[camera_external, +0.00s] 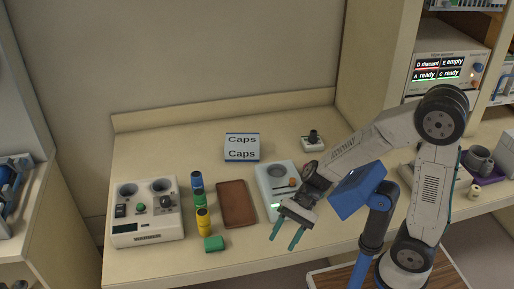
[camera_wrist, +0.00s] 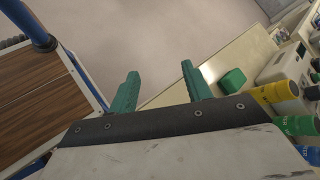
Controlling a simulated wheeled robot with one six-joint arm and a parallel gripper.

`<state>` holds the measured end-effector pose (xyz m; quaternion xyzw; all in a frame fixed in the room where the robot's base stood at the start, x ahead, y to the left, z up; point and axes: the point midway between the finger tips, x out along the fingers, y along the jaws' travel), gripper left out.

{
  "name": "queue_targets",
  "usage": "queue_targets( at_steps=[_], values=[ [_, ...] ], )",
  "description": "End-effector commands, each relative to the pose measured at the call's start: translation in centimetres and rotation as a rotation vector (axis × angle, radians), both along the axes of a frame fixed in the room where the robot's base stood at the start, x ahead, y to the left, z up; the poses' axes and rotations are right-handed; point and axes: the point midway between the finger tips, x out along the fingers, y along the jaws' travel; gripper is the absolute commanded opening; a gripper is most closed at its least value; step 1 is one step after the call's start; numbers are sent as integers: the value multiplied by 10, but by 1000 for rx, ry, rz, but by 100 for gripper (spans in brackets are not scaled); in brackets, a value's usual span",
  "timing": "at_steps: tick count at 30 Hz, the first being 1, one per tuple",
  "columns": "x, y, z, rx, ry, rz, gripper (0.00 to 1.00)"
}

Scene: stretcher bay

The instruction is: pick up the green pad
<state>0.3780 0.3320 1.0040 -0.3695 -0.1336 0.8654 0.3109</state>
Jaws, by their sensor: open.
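The green pad (camera_external: 214,243) is a small rounded block lying on the cream counter near its front edge, just in front of the yellow cylinder. In the wrist view the green pad (camera_wrist: 232,81) shows to the right of the fingers, on the counter strip. My gripper (camera_external: 285,238) has green fingers, open and empty. It is to the right of the pad in the external view, near the counter's front edge, apart from the pad. In the wrist view my gripper (camera_wrist: 160,82) points its fingers toward the floor beyond the counter edge.
Yellow, green and blue cylinders (camera_external: 203,218) stand in a row behind the pad. A brown tray (camera_external: 236,204) and a pale device (camera_external: 268,178) lie right of them. A control box (camera_external: 147,213) stands left. The counter (camera_external: 172,262) is bare around the pad's left.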

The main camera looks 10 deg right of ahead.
Motion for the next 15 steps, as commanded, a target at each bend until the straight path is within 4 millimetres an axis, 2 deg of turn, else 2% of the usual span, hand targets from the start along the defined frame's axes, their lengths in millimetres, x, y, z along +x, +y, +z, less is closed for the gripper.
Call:
queue_targets(
  at_steps=[1, 3, 6, 9, 12, 15],
  values=[
    [-4, 24, -11, -4, 79, -72, 49],
    [-2, 55, -22, -8, 184, -208, 49],
    [10, 90, -39, -21, 315, -415, 49],
    [32, 111, -52, -27, 419, -619, 49],
    [60, 120, -53, -13, 494, -792, 49],
    [79, 123, -49, 5, 541, -899, 49]
  ],
)
